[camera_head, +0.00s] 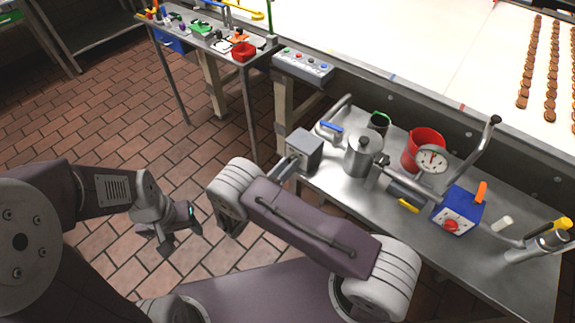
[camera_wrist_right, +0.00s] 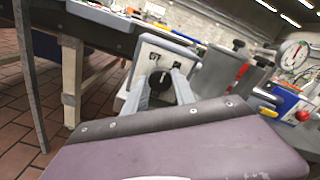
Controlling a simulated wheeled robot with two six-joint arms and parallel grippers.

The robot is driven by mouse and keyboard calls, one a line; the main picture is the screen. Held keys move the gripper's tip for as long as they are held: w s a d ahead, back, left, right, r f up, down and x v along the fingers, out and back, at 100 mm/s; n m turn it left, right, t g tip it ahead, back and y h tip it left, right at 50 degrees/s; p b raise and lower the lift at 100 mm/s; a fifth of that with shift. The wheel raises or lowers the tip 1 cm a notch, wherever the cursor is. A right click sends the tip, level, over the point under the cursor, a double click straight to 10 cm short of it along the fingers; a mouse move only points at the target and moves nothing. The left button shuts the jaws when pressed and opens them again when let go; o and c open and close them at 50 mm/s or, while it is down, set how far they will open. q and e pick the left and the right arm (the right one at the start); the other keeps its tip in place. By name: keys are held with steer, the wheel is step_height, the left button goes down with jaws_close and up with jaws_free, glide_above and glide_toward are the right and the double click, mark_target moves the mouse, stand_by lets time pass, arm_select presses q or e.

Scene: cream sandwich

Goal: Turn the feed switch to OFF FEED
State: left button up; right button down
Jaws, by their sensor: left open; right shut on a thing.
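The feed switch is a grey box (camera_head: 307,149) at the left end of the steel bench in the head view. In the right wrist view its pale front plate (camera_wrist_right: 150,55) carries a dark round knob (camera_wrist_right: 160,82) and small marks too blurred to read. My right gripper (camera_head: 288,165) reaches the box's front face. In the right wrist view its fingers (camera_wrist_right: 158,92) lie on both sides of the knob, shut on it. The knob's exact pointing direction is unclear. My left gripper (camera_head: 182,226) is open and empty over the floor, away from the bench.
A steel canister (camera_head: 362,158), a red bucket (camera_head: 424,143), a dial gauge (camera_head: 432,159) and a blue box (camera_head: 458,212) with a red button stand right of the switch. A button panel (camera_head: 303,66) sits behind it. Open tiled floor (camera_head: 120,130) lies to the left.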

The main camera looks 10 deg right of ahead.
steer(key=n, duration=0.7)
steer(key=shift+d, duration=0.1)
stand_by(0.5)
steer(key=c, duration=1.4)
jaws_free()
steer(key=o, duration=0.4)
steer(key=shift+d, duration=0.1)
